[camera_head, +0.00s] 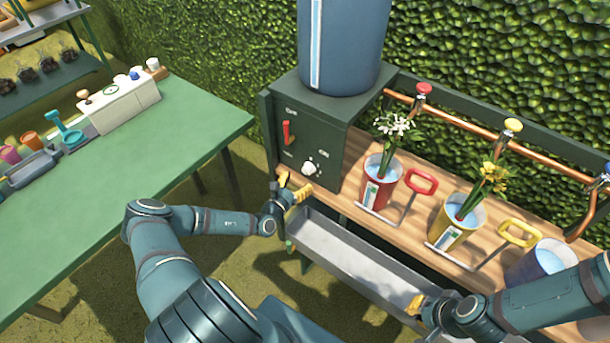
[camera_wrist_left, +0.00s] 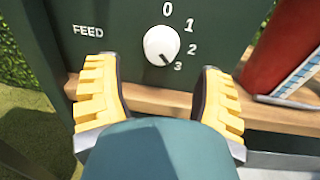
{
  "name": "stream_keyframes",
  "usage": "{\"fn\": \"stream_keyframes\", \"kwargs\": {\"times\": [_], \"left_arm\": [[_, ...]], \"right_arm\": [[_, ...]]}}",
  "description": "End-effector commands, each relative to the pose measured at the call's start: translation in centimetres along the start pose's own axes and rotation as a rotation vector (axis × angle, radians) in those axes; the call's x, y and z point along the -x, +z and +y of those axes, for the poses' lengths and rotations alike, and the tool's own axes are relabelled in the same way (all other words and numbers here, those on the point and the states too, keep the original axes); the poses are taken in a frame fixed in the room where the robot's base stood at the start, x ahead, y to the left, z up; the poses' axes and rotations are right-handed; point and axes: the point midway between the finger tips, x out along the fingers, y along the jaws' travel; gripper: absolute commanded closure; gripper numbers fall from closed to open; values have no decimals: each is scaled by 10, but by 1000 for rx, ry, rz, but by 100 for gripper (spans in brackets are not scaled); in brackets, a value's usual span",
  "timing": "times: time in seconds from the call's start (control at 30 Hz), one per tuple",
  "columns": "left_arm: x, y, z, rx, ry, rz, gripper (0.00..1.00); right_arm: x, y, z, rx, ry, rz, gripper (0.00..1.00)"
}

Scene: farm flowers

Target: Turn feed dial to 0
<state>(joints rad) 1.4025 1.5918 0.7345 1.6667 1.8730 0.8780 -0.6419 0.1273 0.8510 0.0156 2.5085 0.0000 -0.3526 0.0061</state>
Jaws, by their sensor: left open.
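The white round feed dial (camera_head: 309,168) is on the front of the dark green box (camera_head: 340,148) under the blue tank. In the left wrist view the dial (camera_wrist_left: 161,45) has the numbers 0 to 3 around it and the word FEED to its left. Its dark pointer mark points down and right, toward 3. My left gripper (camera_head: 293,187) is open and empty just in front of the dial, a little below it. In the wrist view its yellow fingers (camera_wrist_left: 155,78) are either side of the dial, apart from it. My right gripper (camera_head: 416,305) is low by the trough; its opening is unclear.
A red lever (camera_head: 287,132) is on the same panel, up and left of the dial. A red pot (camera_head: 382,185) with white flowers stands right of the box on the wooden shelf. A metal trough (camera_head: 350,258) runs below. A green table (camera_head: 130,170) is at left.

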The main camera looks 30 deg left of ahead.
Motion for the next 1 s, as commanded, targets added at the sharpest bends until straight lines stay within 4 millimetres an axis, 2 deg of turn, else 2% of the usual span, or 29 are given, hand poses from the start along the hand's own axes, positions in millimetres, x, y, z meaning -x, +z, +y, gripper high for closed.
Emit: {"fn": "stream_keyframes", "kwargs": {"times": [0.1,0.3,0.7,0.9,1.0], "left_arm": [[-21,-2,-1,0,-2,-1,31],[-41,-1,-1,0,-2,0,31],[-46,0,0,0,-1,0,33],[-45,0,0,0,-1,0,100],[-45,0,0,0,-1,1,100]], "right_arm": [[-6,2,2,1,0,-4,100],[-9,4,4,2,-1,-9,100],[-10,4,4,3,-1,-10,100],[-10,4,4,3,-1,-10,100],[-10,4,4,3,-1,-10,100]]}}
